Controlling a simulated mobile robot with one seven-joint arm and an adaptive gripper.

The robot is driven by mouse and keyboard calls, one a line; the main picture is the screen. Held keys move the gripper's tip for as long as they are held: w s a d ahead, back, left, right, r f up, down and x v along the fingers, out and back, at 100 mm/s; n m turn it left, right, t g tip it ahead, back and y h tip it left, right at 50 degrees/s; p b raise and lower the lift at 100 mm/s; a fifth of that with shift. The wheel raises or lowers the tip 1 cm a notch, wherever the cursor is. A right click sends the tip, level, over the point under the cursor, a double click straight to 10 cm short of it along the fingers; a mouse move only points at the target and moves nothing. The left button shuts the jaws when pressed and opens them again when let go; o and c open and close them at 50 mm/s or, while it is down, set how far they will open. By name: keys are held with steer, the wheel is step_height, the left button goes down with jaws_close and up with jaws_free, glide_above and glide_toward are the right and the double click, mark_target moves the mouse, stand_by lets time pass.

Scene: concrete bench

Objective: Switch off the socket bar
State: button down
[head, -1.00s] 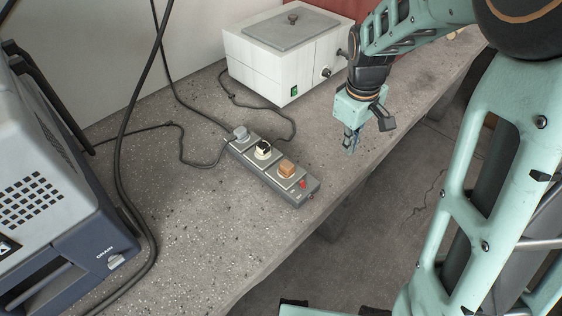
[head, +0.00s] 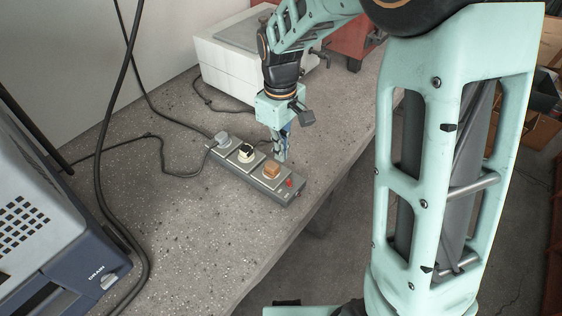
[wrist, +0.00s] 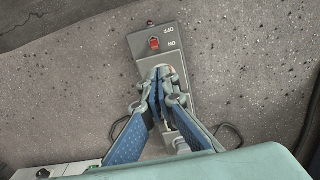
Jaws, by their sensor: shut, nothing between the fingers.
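The socket bar (head: 239,163) lies on the bench with several plugs in it: a grey one, a black and cream one and an orange-brown one. Its red switch (head: 289,183) is at the near right end. In the wrist view the red switch (wrist: 154,43) sits beside OFF and ON lettering.
A white box-shaped appliance (head: 225,70) stands at the back of the bench. A grey and blue machine (head: 50,230) stands at the left, with black cables beside it. The bench's front edge (head: 265,270) is close to the bar.

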mark_target(282, 180)
step_height(282, 180, down, 9)
steer(key=shift+f+b, duration=0.1)
steer(key=shift+b, duration=0.6)
steer(key=shift+s+d+r+t+y+b, duration=0.25)
steer(key=shift+d+t+y+b, duration=0.1)
steer(key=shift+t+y+b, duration=0.3)
stand_by(0.4)
steer(key=shift+s+d+t+y+b, duration=0.15)
steer(key=shift+d+t+y+b, duration=0.15)
steer(key=shift+y, duration=0.25)
steer(key=shift+s+d+r, duration=0.1)
steer(key=shift+s, duration=0.05)
steer(key=shift+r, duration=0.15)
steer(key=shift+p+v, duration=0.45)
steer(key=shift+v, duration=0.35)
